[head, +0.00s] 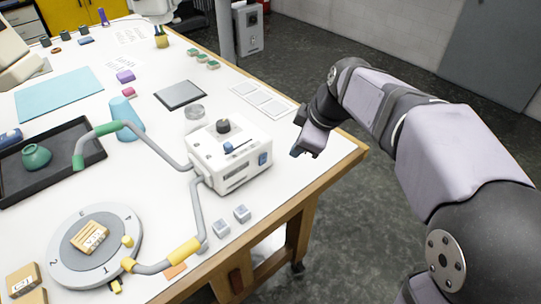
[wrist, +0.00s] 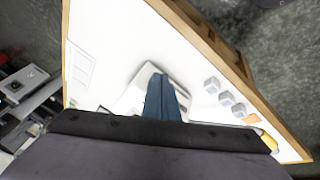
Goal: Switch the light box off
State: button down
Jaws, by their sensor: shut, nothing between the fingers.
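A white box (head: 228,160) stands near the right edge of the table; I take it for the light box. It has a black knob (head: 223,126) and a small blue lever on top, and a blue rocker switch (head: 262,159) on its front. Two grey tubes with green and yellow grips run from its left side. My gripper (head: 297,151) is shut and empty, apart from the box, to its right and above the table's edge. In the wrist view the shut fingers (wrist: 166,100) cover much of the white box (wrist: 135,95), hiding its switches. I cannot tell whether it is lit.
Small grey cubes (head: 242,213) lie in front of the box. A round numbered turntable (head: 62,262) and a dark tray (head: 85,160) are to the left. A grey pad (head: 180,95) and a white card (head: 264,100) lie behind.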

aim_at(263, 160)
jog(key=n, duration=0.8)
jog(key=s+a+n, duration=0.1)
jog(key=n, duration=0.3)
jog(key=shift+s+r+g, duration=0.1)
jog(key=shift+r+g, duration=0.2)
jog(key=shift+f, duration=0.1)
jog(key=p+x, duration=0.3)
jog(key=x, duration=0.7)
jog(key=shift+a, duration=0.1)
jog(key=w+a+p, duration=0.2)
jog(key=w, duration=0.1)
jog(key=shift+a+r+p, duration=0.35)
jog(key=shift+a+p, duration=0.05)
